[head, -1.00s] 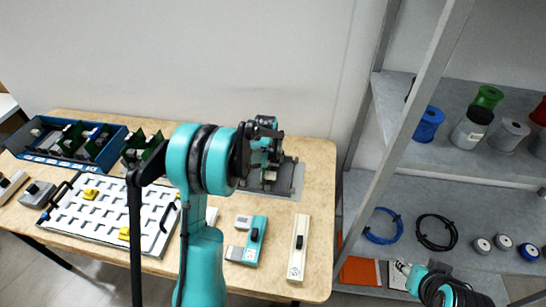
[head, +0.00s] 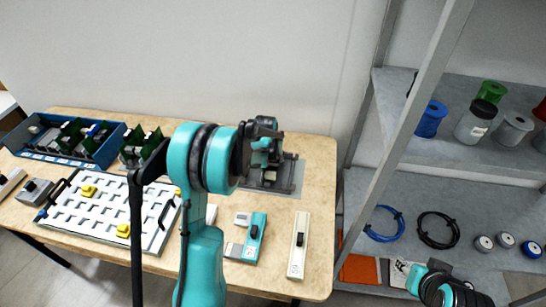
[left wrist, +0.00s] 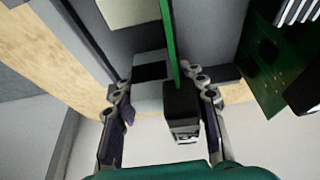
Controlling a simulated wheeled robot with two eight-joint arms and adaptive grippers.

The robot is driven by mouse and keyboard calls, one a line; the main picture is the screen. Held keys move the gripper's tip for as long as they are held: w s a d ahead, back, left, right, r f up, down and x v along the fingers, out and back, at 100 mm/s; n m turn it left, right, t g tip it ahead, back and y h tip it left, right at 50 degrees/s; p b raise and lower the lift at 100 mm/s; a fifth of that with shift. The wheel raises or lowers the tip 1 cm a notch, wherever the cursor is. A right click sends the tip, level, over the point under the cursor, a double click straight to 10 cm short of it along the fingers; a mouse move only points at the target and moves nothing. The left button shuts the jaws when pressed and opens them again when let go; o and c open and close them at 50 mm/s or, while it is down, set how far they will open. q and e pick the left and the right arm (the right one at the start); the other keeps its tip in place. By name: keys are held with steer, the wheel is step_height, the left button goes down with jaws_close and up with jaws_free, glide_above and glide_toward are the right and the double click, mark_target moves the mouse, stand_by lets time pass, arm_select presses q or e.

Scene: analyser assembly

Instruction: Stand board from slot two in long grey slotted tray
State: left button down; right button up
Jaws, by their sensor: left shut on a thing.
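A board (left wrist: 169,40) shows edge-on as a thin green strip in the left wrist view, with a black component (left wrist: 183,102) near the jaws. My left gripper (left wrist: 164,88) is shut on it, one finger either side. In the head view my left gripper (head: 266,158) is over the dark grey fixture (head: 284,177) at the table's right back. My arm hides much of this area, and I cannot tell if the board is seated. Other green boards (head: 152,138) stand upright left of my arm. My right gripper is not clearly visible; only part of that arm shows at lower right.
A blue bin (head: 62,158) with boards stands at the back left. A white slotted panel (head: 80,222) with yellow pieces lies in front. A teal device (head: 254,238) and a cream one (head: 298,246) lie front right. A metal shelf (head: 470,188) stands on the right.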

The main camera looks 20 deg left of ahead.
arm_select(q)
steer(key=shift+f+b, duration=0.3)
steer(key=shift+f, duration=0.1)
stand_by(0.7)
steer(key=c, duration=0.7)
jaws_free()
steer(key=shift+r+p, duration=0.4)
steer(key=shift+r, duration=0.35)
steer(key=shift+f+b, duration=0.45)
steer(key=shift+f, duration=0.1)
stand_by(0.3)
steer(key=shift+s+a, duration=0.1)
steer(key=shift+a, duration=0.2)
stand_by(0.5)
steer(key=shift+r+p, duration=0.4)
steer(key=shift+r, duration=0.3)
steer(key=shift+f+b, duration=0.55)
steer(key=shift+f, duration=0.15)
stand_by(0.4)
